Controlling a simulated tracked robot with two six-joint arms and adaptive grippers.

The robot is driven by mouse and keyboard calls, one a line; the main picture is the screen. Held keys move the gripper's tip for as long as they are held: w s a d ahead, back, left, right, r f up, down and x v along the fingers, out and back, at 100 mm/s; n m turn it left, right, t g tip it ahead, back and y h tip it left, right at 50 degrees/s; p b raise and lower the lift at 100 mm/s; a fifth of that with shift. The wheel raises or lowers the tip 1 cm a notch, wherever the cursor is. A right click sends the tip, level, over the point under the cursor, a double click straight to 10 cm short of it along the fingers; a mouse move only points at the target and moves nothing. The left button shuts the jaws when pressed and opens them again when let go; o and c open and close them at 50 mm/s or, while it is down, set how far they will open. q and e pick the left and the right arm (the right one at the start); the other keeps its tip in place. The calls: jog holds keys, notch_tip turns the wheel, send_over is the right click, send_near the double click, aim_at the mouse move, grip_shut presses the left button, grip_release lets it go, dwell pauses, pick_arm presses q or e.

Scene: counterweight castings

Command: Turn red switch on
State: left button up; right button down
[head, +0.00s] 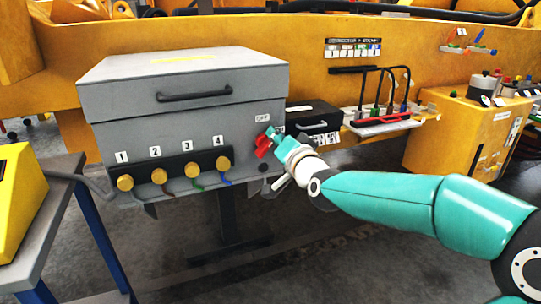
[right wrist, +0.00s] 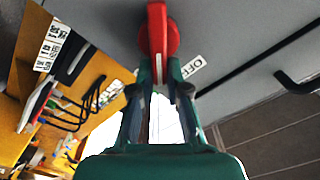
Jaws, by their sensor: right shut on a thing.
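The red switch (head: 264,145) is on the front of the grey box (head: 200,95), near its right edge and below an OFF label (head: 262,118). My right gripper (head: 272,138) is at the switch and partly covers it in the head view. In the right wrist view the red switch (right wrist: 157,40) stands out from the grey panel, with the OFF label (right wrist: 193,67) beside it. The fingers of my right gripper (right wrist: 160,75) are shut on the switch's lower part. My left gripper is not in view.
Several numbered yellow connectors (head: 192,170) with cables line the box's lower front. A black case (head: 314,118) and a rack with red base (head: 380,125) stand to the right. A table with a yellow object (head: 18,200) is at the left. The box has a black handle (head: 194,94).

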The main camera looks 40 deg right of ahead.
jog(key=shift+d+f+m+b, duration=0.1)
jog(key=shift+f+m+b, duration=0.35)
jog(key=shift+m+b, duration=1.05)
jog(key=shift+d+f+m+b, duration=0.1)
jog(key=shift+f+m+b, duration=0.3)
jog(key=shift+m+b, duration=1.15)
jog(key=shift+d+f+m+b, duration=0.1)
jog(key=shift+f+m+b, duration=0.35)
jog(key=shift+m+b, duration=1.05)
jog(key=shift+m, duration=0.35)
jog(key=c, duration=1.2)
grip_release()
jog(key=shift+w+a, duration=0.1)
jog(key=shift+w, duration=0.05)
jog(key=shift+o, duration=0.2)
jog(key=v, duration=1.2)
